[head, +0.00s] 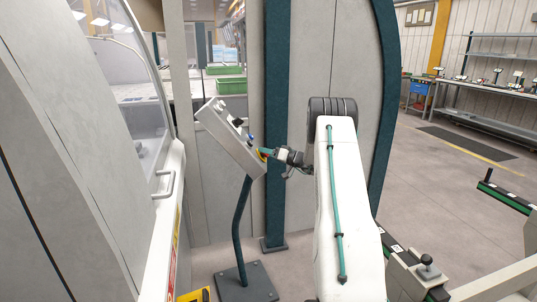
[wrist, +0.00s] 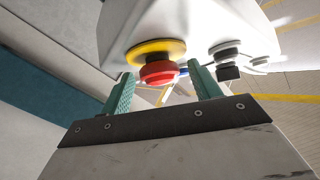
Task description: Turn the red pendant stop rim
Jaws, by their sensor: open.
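The red pendant stop rim (wrist: 160,72) sits on a yellow disc (wrist: 152,50) on the pendant's panel, seen in the wrist view. In the head view the pendant (head: 222,133) is a tilted grey box on a dark bent post, and the red stop (head: 263,152) shows small at its lower right. My gripper (wrist: 165,82) is open, with its two green fingers pointing towards the stop. In the wrist view the red rim appears between the fingertips, with a gap on each side. I cannot tell how deep the fingers reach around it. In the head view my gripper (head: 272,154) is at the stop.
A black knob (wrist: 228,72) on the panel lies just right of my right finger in the wrist view. The post's base plate (head: 246,282) stands on the floor. A machine door with a handle (head: 165,185) is on the left.

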